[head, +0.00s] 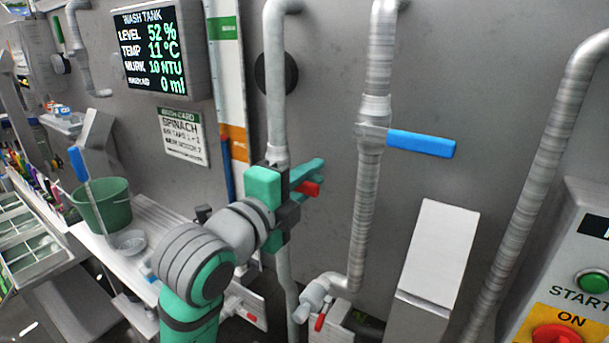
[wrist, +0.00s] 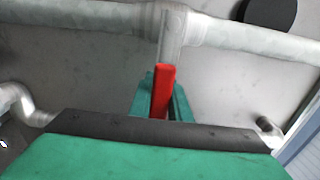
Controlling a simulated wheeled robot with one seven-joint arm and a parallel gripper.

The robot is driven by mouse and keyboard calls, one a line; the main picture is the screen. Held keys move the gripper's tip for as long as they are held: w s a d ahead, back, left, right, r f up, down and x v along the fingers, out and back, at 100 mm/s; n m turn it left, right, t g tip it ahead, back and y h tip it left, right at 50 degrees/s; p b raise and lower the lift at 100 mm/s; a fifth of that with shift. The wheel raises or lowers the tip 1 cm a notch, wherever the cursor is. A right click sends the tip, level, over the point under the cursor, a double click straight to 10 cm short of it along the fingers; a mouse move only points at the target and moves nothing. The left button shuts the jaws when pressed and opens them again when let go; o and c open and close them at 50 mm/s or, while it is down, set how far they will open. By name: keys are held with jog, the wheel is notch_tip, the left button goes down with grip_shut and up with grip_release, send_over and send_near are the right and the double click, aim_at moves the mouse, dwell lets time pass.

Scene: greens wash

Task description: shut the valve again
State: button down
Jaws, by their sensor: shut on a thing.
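A red valve lever (head: 308,188) sits on the grey vertical pipe (head: 277,90) left of the blue-handled one. My gripper (head: 305,178) is closed around this lever, with the red end showing between the green fingers. In the wrist view the red lever (wrist: 163,88) lies between my fingertips (wrist: 162,100) and stands crosswise to the pipe (wrist: 90,16). The valve body (wrist: 171,28) shows at the lever's base in the wrist view; in the head view my gripper largely hides it.
A blue lever (head: 421,144) sticks out crosswise from the pipe to the right. A small red-handled tap (head: 320,321) is low down. A display (head: 150,47) reads level 52 %, 0 ml. A green bucket (head: 104,205) stands left; a START/ON panel (head: 575,290) is at right.

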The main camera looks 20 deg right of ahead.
jog(key=shift+f, duration=0.1)
jog(key=c, duration=1.6)
grip_release()
jog(key=shift+c, duration=0.2)
jog(key=shift+a, duration=0.1)
jog(key=v, duration=1)
jog(key=shift+s+a, duration=0.15)
jog(key=shift+s, duration=0.15)
